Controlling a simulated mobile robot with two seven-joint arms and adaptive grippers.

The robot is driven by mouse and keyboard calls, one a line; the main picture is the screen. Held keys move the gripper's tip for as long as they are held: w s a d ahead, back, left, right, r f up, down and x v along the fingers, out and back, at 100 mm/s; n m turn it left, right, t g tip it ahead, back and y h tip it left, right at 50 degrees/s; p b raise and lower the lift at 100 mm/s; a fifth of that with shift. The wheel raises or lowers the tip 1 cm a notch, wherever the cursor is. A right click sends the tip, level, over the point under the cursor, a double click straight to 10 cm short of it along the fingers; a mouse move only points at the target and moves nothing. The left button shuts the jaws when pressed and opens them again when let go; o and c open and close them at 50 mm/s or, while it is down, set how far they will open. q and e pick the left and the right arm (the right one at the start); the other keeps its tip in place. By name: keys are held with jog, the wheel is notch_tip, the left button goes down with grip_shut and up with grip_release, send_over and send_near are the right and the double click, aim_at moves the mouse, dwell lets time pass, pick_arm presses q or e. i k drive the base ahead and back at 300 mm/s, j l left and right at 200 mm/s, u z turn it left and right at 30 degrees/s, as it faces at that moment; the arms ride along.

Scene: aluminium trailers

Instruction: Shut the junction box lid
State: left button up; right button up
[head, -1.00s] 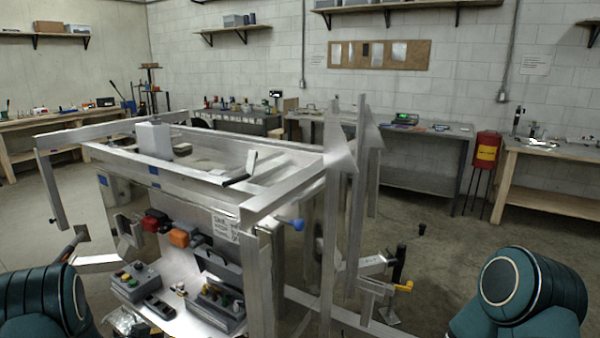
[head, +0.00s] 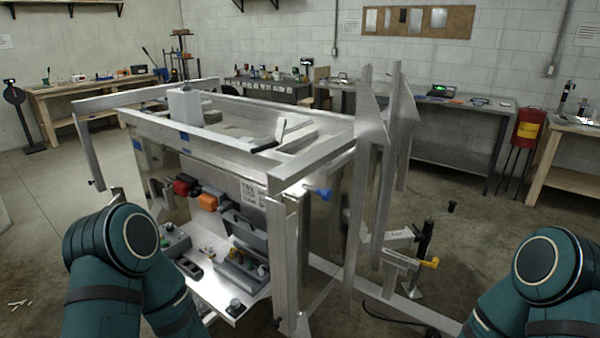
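The junction box (head: 241,262) is a grey box on the metal shelf at the front of the aluminium trailer frame. Its grey lid (head: 249,237) stands raised at the back of the box, so the box is open. Coloured parts show inside it. My two teal arms come in at the lower left and lower right. The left arm covers the shelf's left part; the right arm is well to the right of the trailer.
A second grey control box (head: 173,243) sits left on the shelf, partly behind my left arm. An upright post (head: 366,190) stands right of the box.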

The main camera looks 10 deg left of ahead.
aim_at(254, 238)
jog(key=j+u, duration=0.4)
jog(key=i+j+u, duration=0.15)
jog(key=u, duration=0.25)
jog(key=i+j+u, duration=0.1)
jog(key=j+u, duration=0.2)
jog(key=u, duration=0.15)
